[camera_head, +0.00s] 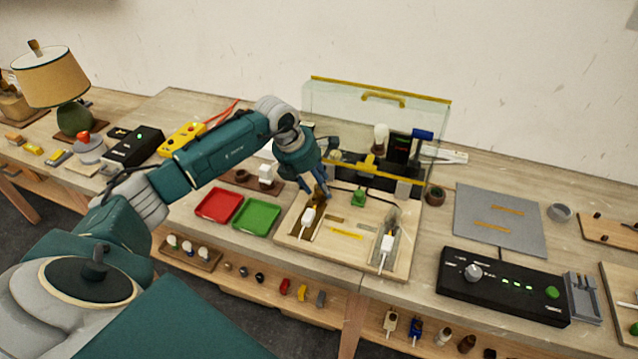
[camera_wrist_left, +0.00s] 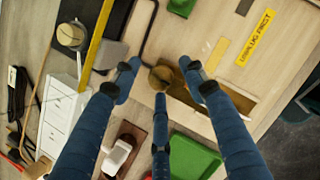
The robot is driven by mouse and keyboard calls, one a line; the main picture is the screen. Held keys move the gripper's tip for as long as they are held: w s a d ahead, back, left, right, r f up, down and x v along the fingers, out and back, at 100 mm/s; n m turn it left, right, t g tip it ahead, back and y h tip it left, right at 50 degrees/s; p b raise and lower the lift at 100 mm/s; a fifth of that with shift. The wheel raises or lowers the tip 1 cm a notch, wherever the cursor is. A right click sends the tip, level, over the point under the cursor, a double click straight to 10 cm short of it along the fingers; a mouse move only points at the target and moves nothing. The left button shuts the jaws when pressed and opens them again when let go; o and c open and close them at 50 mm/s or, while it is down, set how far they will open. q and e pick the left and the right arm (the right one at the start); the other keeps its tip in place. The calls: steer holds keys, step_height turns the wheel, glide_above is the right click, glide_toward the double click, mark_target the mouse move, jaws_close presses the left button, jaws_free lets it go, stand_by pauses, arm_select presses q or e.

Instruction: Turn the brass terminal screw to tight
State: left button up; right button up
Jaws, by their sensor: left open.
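My left gripper (camera_head: 318,192) reaches down over the left part of a pale wooden board (camera_head: 322,254). In the left wrist view its three dark blue fingers (camera_wrist_left: 160,76) are spread open. A round brass piece (camera_wrist_left: 160,78), which looks like the terminal screw, lies between and below the fingertips; I cannot tell whether any finger touches it. A dark cable curves up from beside it. In the head view the fingers and arm mostly hide this spot, and how tight the screw is does not show. My right gripper is in neither view.
A clear guard with a yellow handle (camera_head: 383,97) stands behind the board. A red tray (camera_head: 219,206) and a green tray (camera_head: 257,217) lie to its left. A black control box (camera_head: 504,286) and a grey mat (camera_head: 500,222) lie to its right.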

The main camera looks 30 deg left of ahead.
arm_select(q)
steer(key=v, duration=1.1)
steer(key=shift+r, duration=0.4)
steer(key=shift+s, duration=0.1)
